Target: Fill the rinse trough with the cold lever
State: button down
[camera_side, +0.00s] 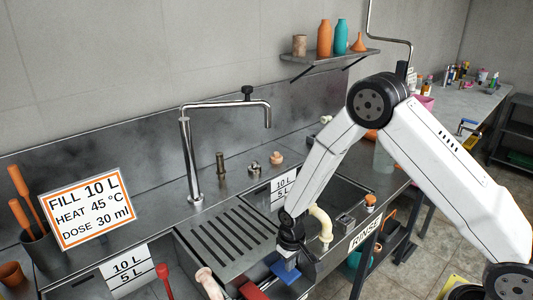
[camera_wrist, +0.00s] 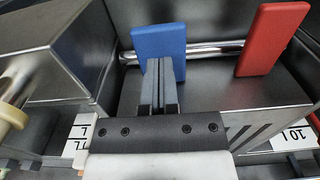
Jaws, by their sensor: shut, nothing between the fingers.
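The cold lever, a blue paddle (camera_side: 285,272), is at the front edge of the sink unit, and it stands upright in the wrist view (camera_wrist: 158,40). My gripper (camera_wrist: 162,68) is shut and empty, its fingertips over the blue paddle's lower part; I cannot tell whether they touch it. In the side view my gripper (camera_side: 290,252) is just above the paddle. The red lever (camera_wrist: 272,40) is to the right in the wrist view. The rinse trough (camera_side: 347,192), marked RINSE, is partly hidden behind my arm. Its water level cannot be made out.
A metal spout (camera_side: 228,104) rises behind the ribbed drainboard (camera_side: 235,240). A 10 L / 5 L plate (camera_side: 283,187) stands at the trough. A cream bent pipe (camera_side: 321,222) is close to my wrist. A sign (camera_side: 84,204) reads fill 10 L, heat 45 °C, dose 30 ml.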

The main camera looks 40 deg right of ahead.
aim_at(285, 271)
jog(key=shift+f, duration=1.6)
dwell(6.4)
